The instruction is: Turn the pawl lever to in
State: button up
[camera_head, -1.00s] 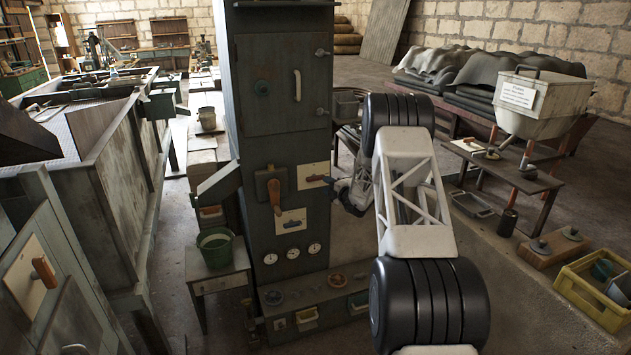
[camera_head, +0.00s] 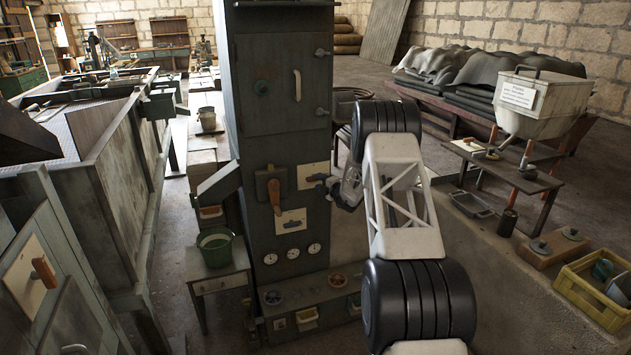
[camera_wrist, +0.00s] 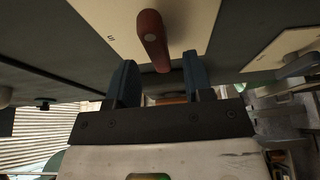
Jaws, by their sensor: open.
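A cream plate (camera_head: 313,175) with a lever is on the front of the grey-green column, near its right edge. In the wrist view this plate (camera_wrist: 105,15) carries a red-brown lever (camera_wrist: 152,40) and a small mark too unclear to read. My gripper (camera_head: 330,187) is at this plate in the head view and hides most of the lever. In the wrist view my gripper (camera_wrist: 157,78) is open, one finger on each side of the lever's near end, with gaps visible. No legible label tells which lever is the pawl lever.
A second cream plate (camera_head: 291,221) with a small lever sits just below. A large brown handle (camera_head: 274,191) is to the left on the column. Gauges (camera_head: 292,253) are lower down. A green bucket (camera_head: 215,247) stands on a side table.

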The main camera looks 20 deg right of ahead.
aim_at(315, 179)
jog(key=shift+x, duration=1.5)
jog(key=shift+c, duration=0.2)
grip_shut()
